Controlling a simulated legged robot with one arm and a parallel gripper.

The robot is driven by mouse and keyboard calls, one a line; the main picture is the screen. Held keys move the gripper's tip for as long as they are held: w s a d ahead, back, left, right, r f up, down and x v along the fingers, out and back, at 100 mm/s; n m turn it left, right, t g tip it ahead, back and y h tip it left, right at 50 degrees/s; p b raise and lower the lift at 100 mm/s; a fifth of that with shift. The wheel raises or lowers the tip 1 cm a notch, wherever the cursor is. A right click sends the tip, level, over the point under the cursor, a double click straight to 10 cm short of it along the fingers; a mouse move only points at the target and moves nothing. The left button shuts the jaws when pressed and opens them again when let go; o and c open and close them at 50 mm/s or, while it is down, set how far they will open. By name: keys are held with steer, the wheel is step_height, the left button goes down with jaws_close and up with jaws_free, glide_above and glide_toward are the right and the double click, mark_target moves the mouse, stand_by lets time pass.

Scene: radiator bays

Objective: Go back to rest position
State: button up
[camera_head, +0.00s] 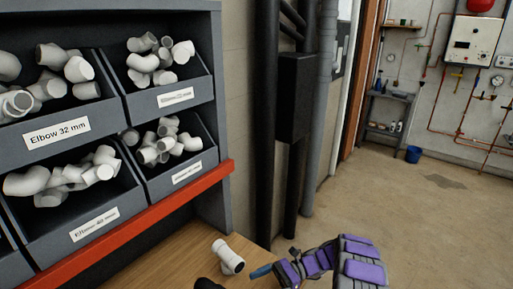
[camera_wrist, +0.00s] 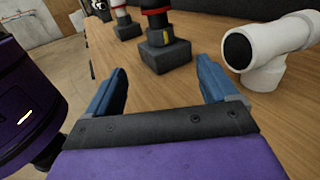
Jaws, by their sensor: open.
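My gripper (camera_head: 262,271) shows at the bottom of the head view, at the end of my purple arm, over or beside the wooden bench. In the wrist view its two blue fingers (camera_wrist: 160,88) stand wide apart with nothing between them. A white pipe tee (camera_head: 228,257) lies on the bench, just left of my gripper in the head view. In the wrist view the tee (camera_wrist: 262,55) is to the right of the right finger, apart from it.
Black-based fixtures (camera_wrist: 165,50) stand on the bench (camera_wrist: 193,32) beyond the fingers. A grey rack holds bins (camera_head: 180,172) of white fittings above a red rail (camera_head: 130,222). Dark vertical pipes (camera_head: 265,130) stand behind. The floor (camera_head: 400,200) at right is largely clear; a blue bucket (camera_head: 413,154) stands far back.

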steer(key=s+r+n+h, duration=0.75)
steer(key=s+r, duration=0.75)
steer(key=r, duration=0.3)
steer(key=s+d+r+n+t+h, duration=0.2)
steer(key=s+d+h, duration=0.2)
steer(key=s, duration=0.6)
steer(key=s+d+r+n+t+h, duration=0.1)
steer(key=s+d+n+t+h, duration=0.2)
steer(key=s+d, duration=0.4)
steer(key=s+h, duration=0.1)
steer(key=s, duration=0.2)
steer(key=shift+s+r+h, duration=0.3)
steer(key=shift+r+h, duration=0.05)
steer(key=shift+d+n, duration=0.1)
steer(key=shift+n, duration=0.15)
